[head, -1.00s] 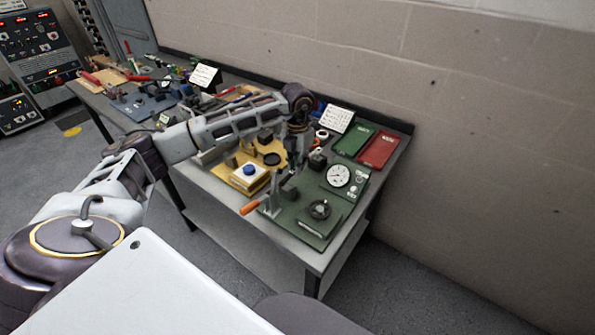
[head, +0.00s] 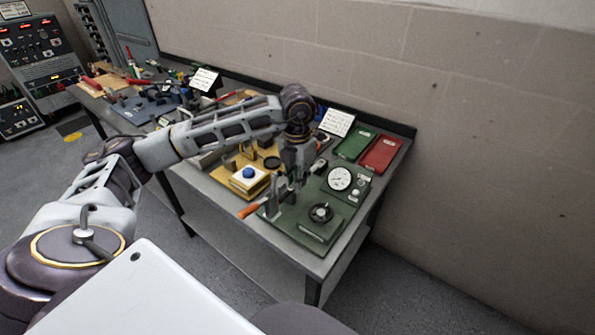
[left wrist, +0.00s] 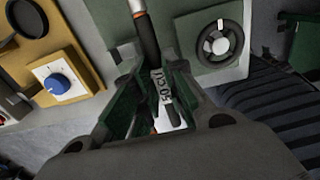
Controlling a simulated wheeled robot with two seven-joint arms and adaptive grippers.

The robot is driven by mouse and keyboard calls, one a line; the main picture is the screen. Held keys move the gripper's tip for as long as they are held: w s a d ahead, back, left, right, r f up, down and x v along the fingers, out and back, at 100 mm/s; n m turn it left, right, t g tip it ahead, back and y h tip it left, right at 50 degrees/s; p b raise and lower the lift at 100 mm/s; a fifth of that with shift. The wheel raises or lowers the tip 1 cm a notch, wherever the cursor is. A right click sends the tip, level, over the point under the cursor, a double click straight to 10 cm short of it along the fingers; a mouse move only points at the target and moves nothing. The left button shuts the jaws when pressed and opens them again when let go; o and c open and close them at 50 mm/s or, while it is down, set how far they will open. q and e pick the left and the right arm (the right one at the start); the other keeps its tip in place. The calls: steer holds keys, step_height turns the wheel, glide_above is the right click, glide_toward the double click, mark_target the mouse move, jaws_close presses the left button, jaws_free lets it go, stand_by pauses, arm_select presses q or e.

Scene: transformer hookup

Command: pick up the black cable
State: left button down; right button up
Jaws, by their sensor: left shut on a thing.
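In the left wrist view, a black cable (left wrist: 149,42) with grey lettering that seems to read "50 CU" runs down between the fingers of my left gripper (left wrist: 153,88). The two green-lined fingers are shut on it. An orange part shows at the top, by the cable's far end; whether it belongs to the cable is unclear. In the head view, my left gripper (head: 291,182) points down over the left part of the green board (head: 286,222), and the cable is too small and covered to make out there. My right gripper is not in view.
An orange handle (head: 249,210) lies at the green board's left edge. A yellow board with a blue knob (head: 249,172) is to the left. A round gauge (head: 340,178), a dark dial (head: 321,212), and green (head: 354,143) and red (head: 381,154) cases are to the right.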

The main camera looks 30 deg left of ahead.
arm_select(q)
steer(key=s+d+b, duration=0.1)
steer(key=s+d, duration=0.3)
steer(key=s, duration=0.4)
steer(key=shift+d, duration=0.3)
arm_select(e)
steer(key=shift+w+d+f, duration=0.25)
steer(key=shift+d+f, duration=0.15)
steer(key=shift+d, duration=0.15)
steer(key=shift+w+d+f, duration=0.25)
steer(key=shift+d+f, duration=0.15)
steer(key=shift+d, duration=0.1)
arm_select(q)
steer(key=shift+r, duration=0.15)
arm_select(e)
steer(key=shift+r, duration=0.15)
